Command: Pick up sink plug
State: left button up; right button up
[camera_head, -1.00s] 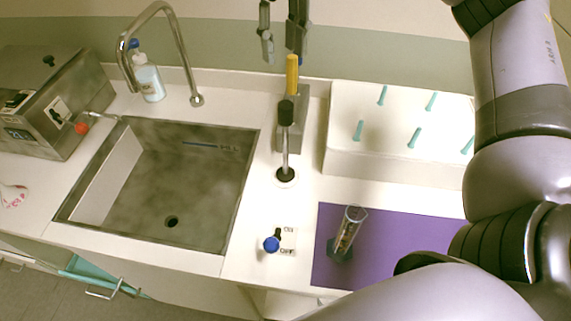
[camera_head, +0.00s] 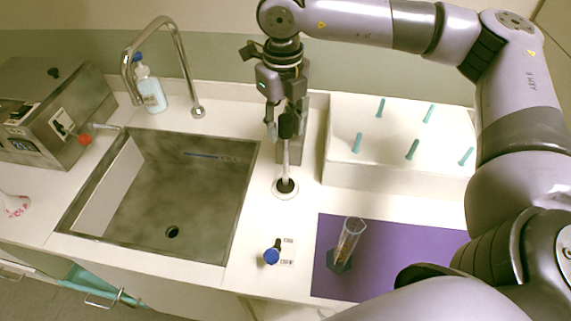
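A pale rod with a black knob (camera_head: 287,126) stands upright in a round, dark-centred fitting (camera_head: 286,188) on the counter, right of the sink. It may be the sink plug, but I cannot be sure. My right gripper (camera_head: 284,122) points down at the knob, one finger on each side in the picture. A gap shows between the left finger and the knob, so the gripper looks open. Whether the other finger touches is unclear. The sink (camera_head: 205,185) is empty with a dark drain hole (camera_head: 172,232). My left gripper is out of view.
A faucet (camera_head: 180,65) and a soap bottle (camera_head: 151,92) stand behind the sink. A white block (camera_head: 345,168) with several teal pegs is at right. A glass cylinder (camera_head: 349,240) stands on a purple mat (camera_head: 400,245). A blue knob (camera_head: 271,256) is in front of the fitting.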

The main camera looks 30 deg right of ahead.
aim_at(286, 159)
jog(key=shift+d+f+p, duration=0.15)
jog(key=shift+f+p, duration=0.2)
jog(key=shift+f, duration=0.05)
notch_tip(286, 159, down, 4)
jog(key=shift+d+f+p, duration=0.1)
jog(key=shift+f+p, duration=0.05)
jog(key=shift+p, duration=0.6)
jog(key=shift+c, duration=0.3)
grip_shut()
